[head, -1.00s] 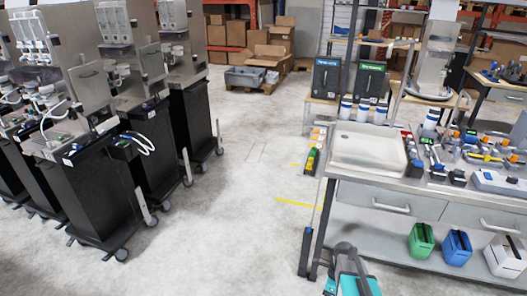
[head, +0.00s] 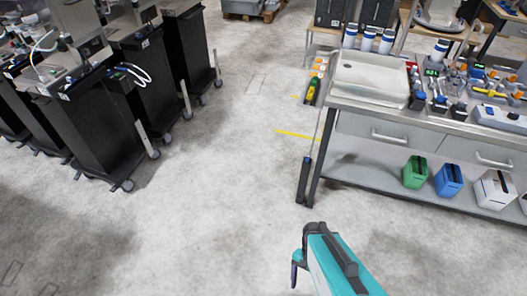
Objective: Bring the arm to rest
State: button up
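My arm shows in the head view at the bottom, right of centre, as a teal and grey link with a dark grey end. My gripper (head: 295,270) seems to be the small dark piece hanging down at the left of that end, with a purplish tip. It is over bare floor, clear of the bench and the carts. Its fingers are too small and too side-on to tell whether they are open or shut. I see nothing held in it.
A workbench (head: 362,180) with a white tray (head: 370,78), tools and coloured containers below stands at the right. Black wheeled dispenser carts (head: 110,125) stand at the left. Open concrete floor (head: 215,200) lies between them, with a yellow line (head: 298,135).

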jog(key=shift+w+d+n+t, duration=0.15)
jog(key=shift+n, duration=1.75)
jog(key=shift+w+d+n+t, duration=0.15)
jog(key=shift+n, duration=1.75)
